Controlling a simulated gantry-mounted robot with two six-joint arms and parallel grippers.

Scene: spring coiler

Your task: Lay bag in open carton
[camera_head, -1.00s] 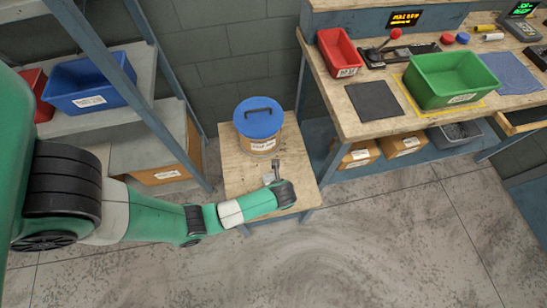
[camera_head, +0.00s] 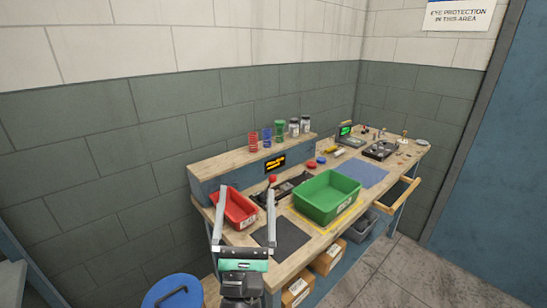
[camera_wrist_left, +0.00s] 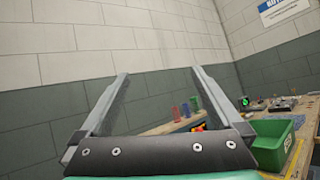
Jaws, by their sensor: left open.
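My left gripper (camera_head: 246,192) is open and empty, its two long fingers pointing up in front of the bench. In the left wrist view its fingers (camera_wrist_left: 160,75) stand wide apart with only wall and bench behind them. I can make out no bag in either view. My right gripper is not in view.
The bench holds a red bin (camera_head: 240,214), a dark mat (camera_head: 284,236), a green bin (camera_head: 326,196) and a blue mat (camera_head: 362,174). A drawer (camera_head: 398,196) juts from the bench front. The floor at right is clear.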

